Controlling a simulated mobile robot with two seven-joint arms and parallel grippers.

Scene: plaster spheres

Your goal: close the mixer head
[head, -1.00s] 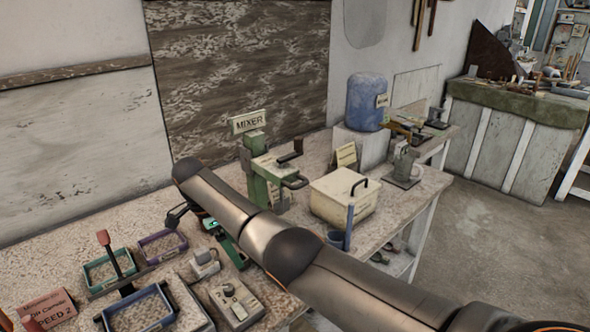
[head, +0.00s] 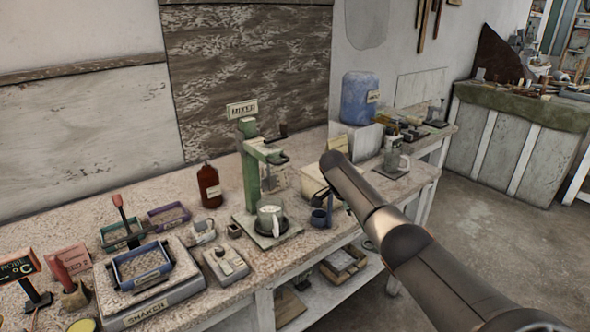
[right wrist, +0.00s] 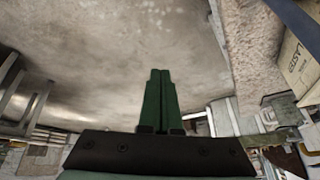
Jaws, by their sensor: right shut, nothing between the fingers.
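The green mixer (head: 250,170) stands on the bench, with its MIXER sign (head: 242,109) on top of the column. Its head (head: 266,152) sticks out to the right near the column top, high above the base and apart from the mug. A white mug (head: 269,219) stands upright on the mixer's base (head: 290,231). My right arm comes in from the right, and in the head view its gripper is mostly hidden behind the arm. In the right wrist view the green fingers of my right gripper (right wrist: 160,85) are together and empty. My left gripper is not in view.
A cream box (head: 313,183) and a blue cup (head: 320,218) stand right of the mixer, close to my arm. A brown bottle (head: 209,186) stands left of it, and a shaker (head: 150,290) sits at the front left. A blue water jug (head: 359,98) stands behind.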

